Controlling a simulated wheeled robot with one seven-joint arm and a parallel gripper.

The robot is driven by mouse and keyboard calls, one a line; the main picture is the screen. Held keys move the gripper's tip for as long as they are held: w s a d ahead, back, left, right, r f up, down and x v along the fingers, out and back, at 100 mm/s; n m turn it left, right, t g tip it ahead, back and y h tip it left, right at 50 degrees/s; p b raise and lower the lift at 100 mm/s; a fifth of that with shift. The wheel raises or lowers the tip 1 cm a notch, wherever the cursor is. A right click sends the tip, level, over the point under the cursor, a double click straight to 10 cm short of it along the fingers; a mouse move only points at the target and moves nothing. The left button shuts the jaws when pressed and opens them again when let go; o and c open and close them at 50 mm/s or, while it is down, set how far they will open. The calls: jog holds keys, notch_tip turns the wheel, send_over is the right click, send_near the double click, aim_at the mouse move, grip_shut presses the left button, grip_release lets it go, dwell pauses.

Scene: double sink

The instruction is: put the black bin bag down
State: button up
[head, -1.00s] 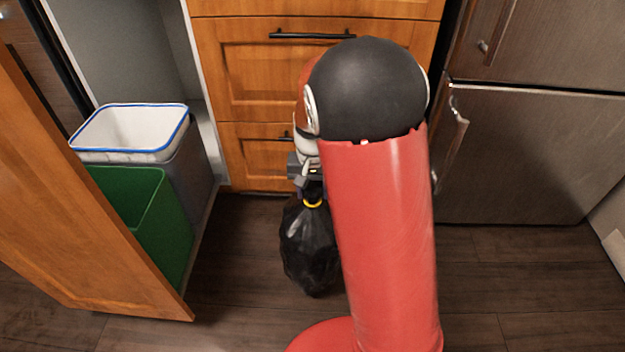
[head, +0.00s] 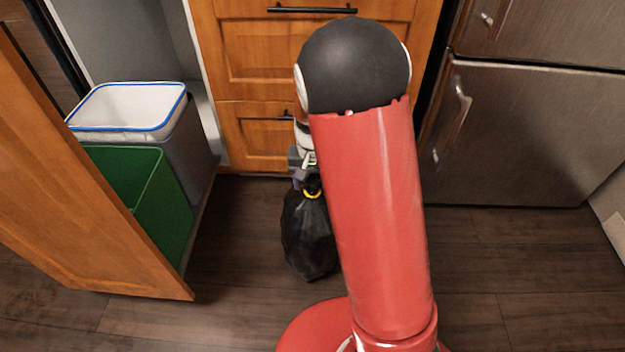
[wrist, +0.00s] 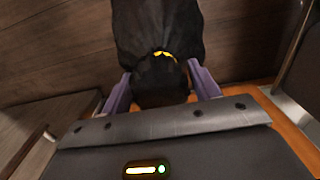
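The black bin bag (head: 309,235) hangs upright below my gripper (head: 309,182) in the head view, left of my red arm, which hides part of its right side. A yellow tie rings its neck. In the wrist view, the bag (wrist: 158,35) fills the top middle, and its bunched dark top sits between the two purple fingers of my gripper (wrist: 160,88). The fingers lie against both sides of it, so my gripper is shut on the bag. The bag's bottom is close to the floor; I cannot tell whether it touches.
A grey bin with a white liner (head: 128,132) and a green bin (head: 160,200) stand at the left, behind an open wooden cabinet door (head: 75,210). Wooden drawers (head: 265,50) are behind the bag, a steel fridge (head: 530,130) at right. Dark wood floor (head: 235,260) is clear around the bag.

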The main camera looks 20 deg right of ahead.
jog(key=shift+o, duration=0.3)
notch_tip(320, 180, up, 12)
jog(key=p, duration=0.3)
jog(key=s+r+n+t, duration=0.1)
jog(key=s+r+t, duration=0.1)
jog(key=s+r, duration=0.4)
jog(key=s+r+n+t, duration=0.2)
jog(key=s+r, duration=0.4)
jog(key=s, duration=1)
jog(key=shift+n+t, duration=0.3)
jog(key=shift+t, duration=0.5)
jog(key=shift+s, duration=0.1)
